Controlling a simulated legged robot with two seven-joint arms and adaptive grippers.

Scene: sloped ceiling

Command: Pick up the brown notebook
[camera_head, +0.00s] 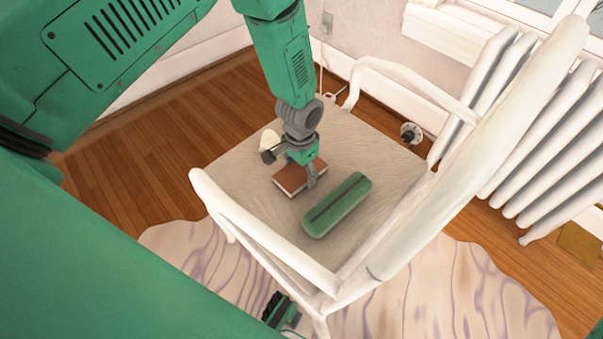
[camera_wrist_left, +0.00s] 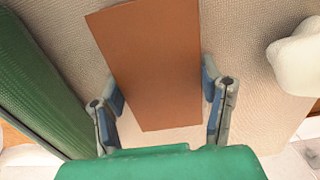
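The brown notebook (camera_head: 299,179) lies on the woven seat of a white armchair, with its pale page edges showing; whether it touches the seat is unclear. It fills the middle of the left wrist view (camera_wrist_left: 155,60). My left gripper (camera_head: 296,168) is over the notebook, pointing down. In the left wrist view its two fingers (camera_wrist_left: 162,90) stand on either side of the notebook, very near or touching its edges. I cannot tell whether they press on it.
A green case (camera_head: 338,205) lies right of the notebook on the seat. A pale, rounded object (camera_head: 269,140) is behind it. A white radiator (camera_head: 555,150) stands at right.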

